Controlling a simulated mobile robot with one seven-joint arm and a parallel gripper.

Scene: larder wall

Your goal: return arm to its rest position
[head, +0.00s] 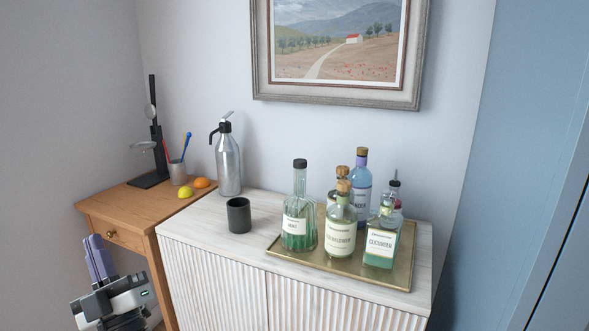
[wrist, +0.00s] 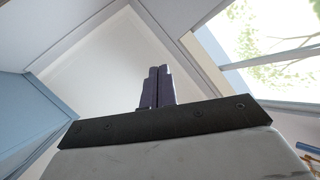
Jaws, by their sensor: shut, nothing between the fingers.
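My gripper (head: 94,242) is at the lower left of the head view, in front of the wooden side table and left of the white cabinet. Its purple fingers point upward and are closed together with nothing between them. In the wrist view, the shut fingers (wrist: 157,87) stand in the middle against the ceiling and a window. The gripper touches no object that I can see. The lower part of my arm is cut off by the frame edge.
The wooden table (head: 128,205) holds a lemon (head: 185,192), an orange (head: 201,183) and a pen cup (head: 178,173). The white cabinet (head: 200,225) bears a siphon (head: 228,165), a black cup (head: 239,216) and a brass tray (head: 345,266) of several bottles. A blue door (head: 520,150) stands at right.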

